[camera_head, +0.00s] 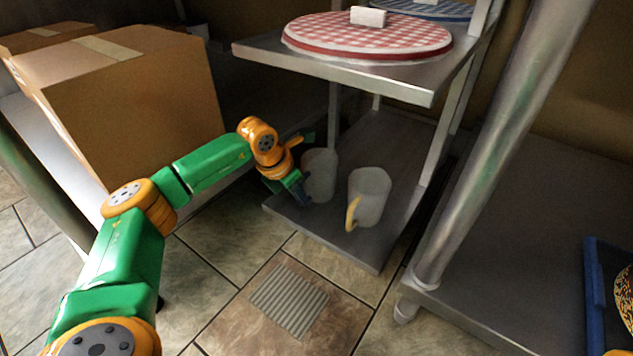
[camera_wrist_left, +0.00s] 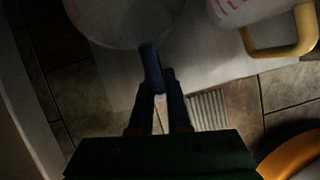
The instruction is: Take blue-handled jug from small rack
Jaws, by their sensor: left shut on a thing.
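The blue-handled jug (camera_head: 320,174), pale and translucent, stands on the lower shelf of the small rack (camera_head: 335,240), near its left edge. My left gripper (camera_head: 303,192) is at the jug's near left side, shut on its dark blue handle. In the left wrist view the jug (camera_wrist_left: 120,22) fills the top. There the fingers (camera_wrist_left: 158,82) close together around the dark blue handle, which they partly hide. The jug looks upright and appears to rest on the shelf. My right gripper does not show.
A second jug with a yellow handle (camera_head: 371,196) stands close to the right. The rack's upper shelf (camera_head: 400,85) overhangs the back and carries a red checkered round item (camera_head: 368,38). A cardboard box (camera_head: 130,100) sits left. A metal post (camera_head: 490,150) rises at right.

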